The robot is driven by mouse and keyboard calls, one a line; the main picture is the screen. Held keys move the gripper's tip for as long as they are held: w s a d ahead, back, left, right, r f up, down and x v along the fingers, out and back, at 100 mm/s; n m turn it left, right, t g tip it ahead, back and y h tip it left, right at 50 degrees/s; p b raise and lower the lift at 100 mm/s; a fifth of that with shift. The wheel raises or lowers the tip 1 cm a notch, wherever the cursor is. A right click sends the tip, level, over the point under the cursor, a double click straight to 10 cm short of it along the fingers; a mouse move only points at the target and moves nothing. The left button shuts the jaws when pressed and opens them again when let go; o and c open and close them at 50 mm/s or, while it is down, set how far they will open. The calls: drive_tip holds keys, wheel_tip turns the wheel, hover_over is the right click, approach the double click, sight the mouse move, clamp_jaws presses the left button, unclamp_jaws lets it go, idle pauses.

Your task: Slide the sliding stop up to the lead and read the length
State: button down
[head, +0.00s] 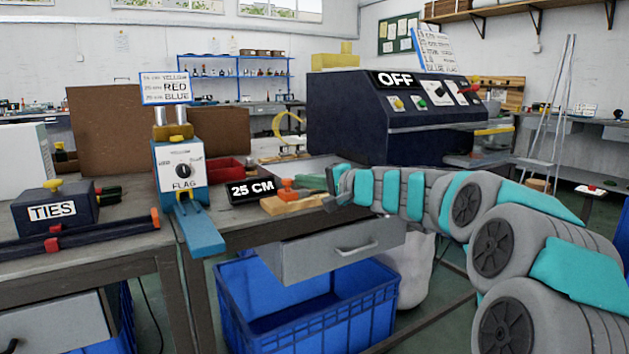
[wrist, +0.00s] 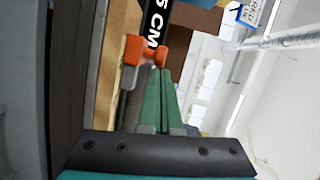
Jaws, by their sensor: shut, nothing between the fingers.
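The orange sliding stop (head: 288,190) sits on a pale wooden board (head: 285,205) on the bench. Beside it a black readout (head: 250,189) shows "25 CM". In the wrist view, the stop (wrist: 134,50) is just beyond and slightly left of my fingertips, beside the readout (wrist: 153,22). My gripper (head: 302,182) reaches in from the right with its green fingers together and empty. The fingers (wrist: 160,75) also show in the wrist view, close to the stop. I cannot tell whether they touch it. I cannot make out the lead.
A TIES box (head: 55,209) is further left. A dark machine marked OFF (head: 390,120) stands behind my arm. A drawer (head: 335,249) and blue crate (head: 305,310) are below.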

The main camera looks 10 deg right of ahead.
drive_tip(key=shift+a, duration=0.1)
drive_tip(key=shift+s+a+f+b, duration=0.1)
drive_tip(key=shift+s+a+b, duration=0.15)
drive_tip(key=shift+a, duration=0.3)
drive_tip(key=shift+s+a+r+b, duration=0.1)
drive_tip(key=shift+s+a+b, duration=0.15)
drive_tip(key=shift+a, duration=0.35)
drive_tip(key=shift+s+a+f+b, duration=0.15)
drive_tip(key=shift+a+b, duration=0.2)
drive_tip(key=shift+a, duration=0.2)
